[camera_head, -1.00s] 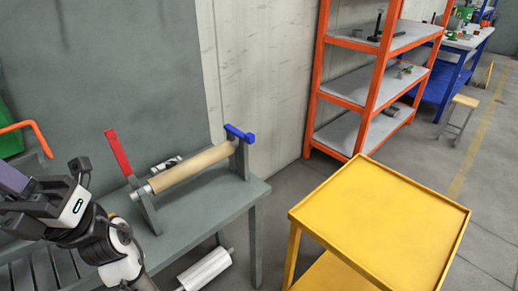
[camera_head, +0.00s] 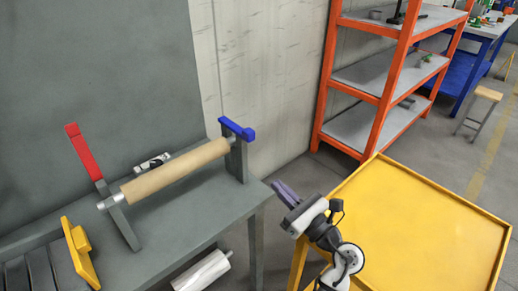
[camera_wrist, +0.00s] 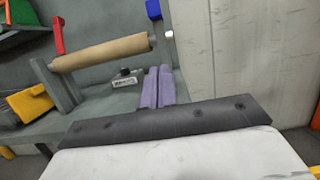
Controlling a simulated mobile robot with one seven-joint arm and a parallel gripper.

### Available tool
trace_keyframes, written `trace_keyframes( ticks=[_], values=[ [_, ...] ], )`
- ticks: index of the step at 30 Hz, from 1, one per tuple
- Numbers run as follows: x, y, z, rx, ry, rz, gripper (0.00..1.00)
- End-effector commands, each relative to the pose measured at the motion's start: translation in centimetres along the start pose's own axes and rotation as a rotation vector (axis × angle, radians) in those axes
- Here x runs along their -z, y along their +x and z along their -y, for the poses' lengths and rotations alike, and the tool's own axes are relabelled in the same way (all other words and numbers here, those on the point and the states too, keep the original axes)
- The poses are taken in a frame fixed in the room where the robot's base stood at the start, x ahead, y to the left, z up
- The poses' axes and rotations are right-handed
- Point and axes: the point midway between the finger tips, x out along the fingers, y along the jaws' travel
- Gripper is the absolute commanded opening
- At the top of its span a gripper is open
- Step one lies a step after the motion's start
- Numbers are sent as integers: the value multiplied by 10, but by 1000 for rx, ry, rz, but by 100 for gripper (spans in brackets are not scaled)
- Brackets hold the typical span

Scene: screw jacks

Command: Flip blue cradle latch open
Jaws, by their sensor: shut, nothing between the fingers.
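The blue cradle latch (camera_head: 236,129) lies across the top of the right grey upright in the head view. It also shows at the top of the wrist view (camera_wrist: 154,9). The red latch (camera_head: 83,152) on the left upright stands raised and tilted. A brown roll (camera_head: 176,171) on a metal shaft rests between the uprights. My gripper (camera_head: 285,192) is in front of and to the right of the bench's right end, apart from the blue latch and lower in the picture. Its purple fingers (camera_wrist: 158,86) are together and empty.
The grey bench (camera_head: 205,222) carries the cradle, a yellow block (camera_head: 80,252) and a small black-and-white device (camera_head: 153,162). A clear-wrapped roll (camera_head: 202,271) is below the bench. A yellow cart (camera_head: 425,225) stands right, with orange shelving (camera_head: 385,85) behind it.

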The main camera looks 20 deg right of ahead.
Motion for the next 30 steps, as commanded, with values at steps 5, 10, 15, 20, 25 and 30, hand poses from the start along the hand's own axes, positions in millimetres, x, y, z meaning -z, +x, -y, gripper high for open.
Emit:
trace_keyframes(
  ticks=[5, 10, 15, 20, 25, 30],
  values=[
    [5, -6, 4, 14, -8, -17, 0],
    [4, -6, 3, 13, -7, -15, 0],
    [3, 2, 3, 11, -6, -14, 0],
    [2, 28, 3, 7, -5, -14, 0],
    [2, 66, 3, 8, -6, -13, 0],
    [2, 100, 4, 8, -5, -13, 0]
  ],
)
